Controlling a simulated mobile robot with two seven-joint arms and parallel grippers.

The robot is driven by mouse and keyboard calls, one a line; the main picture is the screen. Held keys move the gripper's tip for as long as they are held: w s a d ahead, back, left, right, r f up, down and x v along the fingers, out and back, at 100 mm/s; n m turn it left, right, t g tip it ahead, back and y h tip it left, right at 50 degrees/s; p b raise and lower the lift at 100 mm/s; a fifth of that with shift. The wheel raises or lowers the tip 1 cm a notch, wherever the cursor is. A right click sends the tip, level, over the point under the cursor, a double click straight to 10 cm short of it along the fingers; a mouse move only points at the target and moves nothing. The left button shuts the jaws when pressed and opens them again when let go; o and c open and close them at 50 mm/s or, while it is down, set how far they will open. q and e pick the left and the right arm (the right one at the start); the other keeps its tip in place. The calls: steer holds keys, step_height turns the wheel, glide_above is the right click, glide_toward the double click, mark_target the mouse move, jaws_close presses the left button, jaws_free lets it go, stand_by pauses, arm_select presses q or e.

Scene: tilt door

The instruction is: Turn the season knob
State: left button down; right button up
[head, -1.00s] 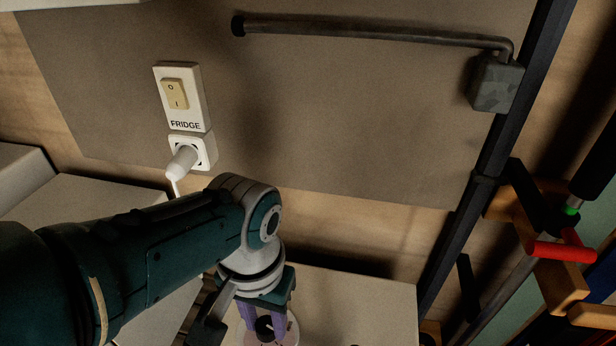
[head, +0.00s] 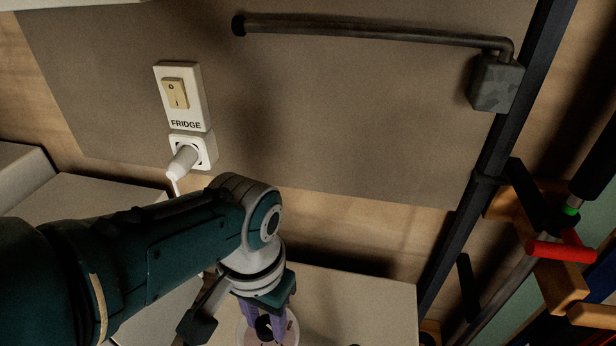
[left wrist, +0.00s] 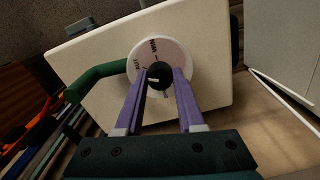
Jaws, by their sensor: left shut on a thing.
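The season knob (left wrist: 159,76) is a small black knob with a white pointer mark. It sits on a round white and pinkish dial (left wrist: 172,50) with printed labels, on the face of a pale box (left wrist: 215,50). My left gripper (left wrist: 165,77) has its two purple fingers on either side of the knob, shut on it. In the head view, my left gripper (head: 263,322) is at the bottom centre, with the dial (head: 292,328) partly hidden behind its fingers. My right gripper is not in view.
A fridge switch (head: 174,93) and a socket with a white plug (head: 185,158) are on the wall panel above my left arm. A metal bar (head: 370,32) runs across the top. A clamp with a red handle (head: 560,250) is at right. A green curved handle (left wrist: 95,78) sits beside the dial.

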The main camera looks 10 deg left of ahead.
mark_target(266, 325)
arm_select(q)
steer(key=shift+m, duration=1.3)
stand_by(1.4)
steer(key=c, duration=0.5)
jaws_free()
step_height(266, 325, up, 10)
steer(key=p, duration=0.8)
